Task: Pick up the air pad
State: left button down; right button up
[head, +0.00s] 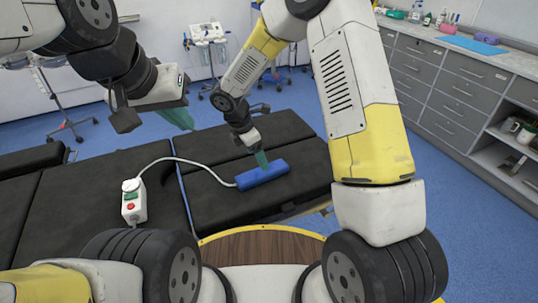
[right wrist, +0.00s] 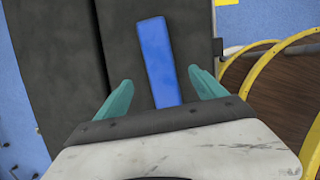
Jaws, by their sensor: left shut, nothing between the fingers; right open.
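The air pad (head: 263,174) is a blue, long, rounded pad lying on the black operating table. A white hose runs from it to a white control box (head: 134,204) with a red and a green button. In the right wrist view the pad (right wrist: 156,60) lies ahead, its near end between the teal fingers. My right gripper (right wrist: 160,100) is open around that end; whether it touches the pad I cannot tell. In the head view its fingers (head: 262,159) are at the pad's upper edge. My left gripper (head: 178,117) is shut and empty, above the table at the upper left.
The black operating table (head: 85,210) has padded sections with a gap between them. Grey drawer cabinets (head: 440,85) with a counter stand at the right. Wheeled stands (head: 207,45) stand at the back. Blue floor is open between the table and the cabinets.

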aim_at(261, 171)
jog(key=x, duration=0.8)
jog(key=shift+s+a+f, duration=0.1)
jog(key=shift+a, duration=0.2)
jog(key=c, duration=1.6)
